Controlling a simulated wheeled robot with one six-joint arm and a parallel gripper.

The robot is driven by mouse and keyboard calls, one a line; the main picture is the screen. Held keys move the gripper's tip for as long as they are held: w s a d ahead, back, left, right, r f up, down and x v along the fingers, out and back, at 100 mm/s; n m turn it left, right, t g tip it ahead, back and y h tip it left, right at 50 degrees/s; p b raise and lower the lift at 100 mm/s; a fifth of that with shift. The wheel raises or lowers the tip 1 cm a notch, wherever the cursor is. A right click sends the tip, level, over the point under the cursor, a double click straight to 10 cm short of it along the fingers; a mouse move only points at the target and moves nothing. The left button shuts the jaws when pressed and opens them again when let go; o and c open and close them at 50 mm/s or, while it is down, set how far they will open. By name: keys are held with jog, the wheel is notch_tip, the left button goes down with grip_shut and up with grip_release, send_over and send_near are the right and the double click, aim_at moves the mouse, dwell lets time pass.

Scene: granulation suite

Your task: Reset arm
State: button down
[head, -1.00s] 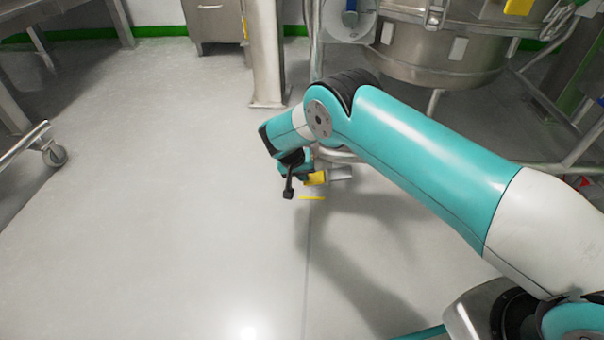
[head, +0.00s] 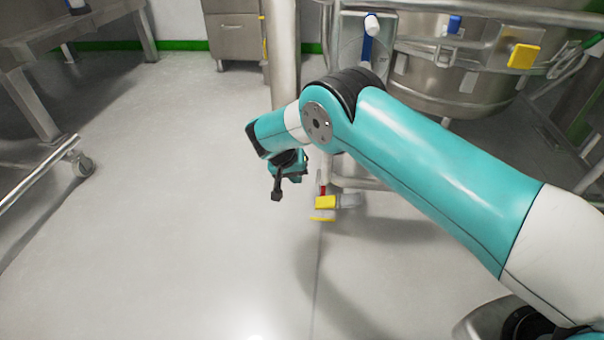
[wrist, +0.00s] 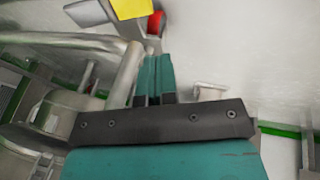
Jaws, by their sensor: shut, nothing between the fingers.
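My arm, teal and white, reaches from the lower right to the middle of the head view. My gripper (head: 296,172) hangs at its end, small and partly hidden behind the wrist parts. In the wrist view my gripper's two teal fingers (wrist: 155,62) lie side by side, shut and empty. The fingers point toward a metal pipe fitting with a yellow handle (wrist: 130,8) and a red part (wrist: 156,22). In the head view this yellow handle (head: 325,202) is just right of and below the gripper. I cannot tell the exact gap between them.
A steel vessel (head: 450,85) with pipes and a yellow tag (head: 521,56) stands at the back right. A steel post (head: 284,60) rises behind the arm. A wheeled steel frame (head: 60,160) is at the left. The floor (head: 170,230) at the left and front is clear.

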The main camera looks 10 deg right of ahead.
jog(key=shift+a+r, duration=0.15)
jog(key=shift+r, duration=0.1)
jog(key=s+d+r+n+y+p, duration=0.1)
jog(key=s+r+p, duration=0.15)
jog(key=r, duration=0.75)
jog(key=s+d+r+n+g+y+p, duration=0.15)
jog(key=s+r, duration=0.25)
jog(key=r, duration=0.5)
jog(key=s+r+n+t+y+p, duration=0.1)
jog(key=s+r+n+y+p, duration=0.15)
jog(key=r, duration=0.75)
jog(key=s+d+r+n+g+y+p, duration=0.1)
jog(key=s+r+p, duration=0.1)
jog(key=s+r, duration=0.5)
jog(key=s+d+r+n+y+p, duration=0.1)
jog(key=s+d+r+n, duration=0.15)
jog(key=s, duration=0.95)
jog(key=s+d+r+n+g+y+p, duration=0.1)
jog(key=s+r+p, duration=0.1)
jog(key=s+r, duration=0.55)
notch_tip(320, 180, up, 36)
jog(key=s+p, duration=0.2)
jog(key=p, duration=3.6)
jog(key=shift+s+r, duration=0.2)
jog(key=shift+s, duration=0.2)
jog(key=shift+a, duration=0.1)
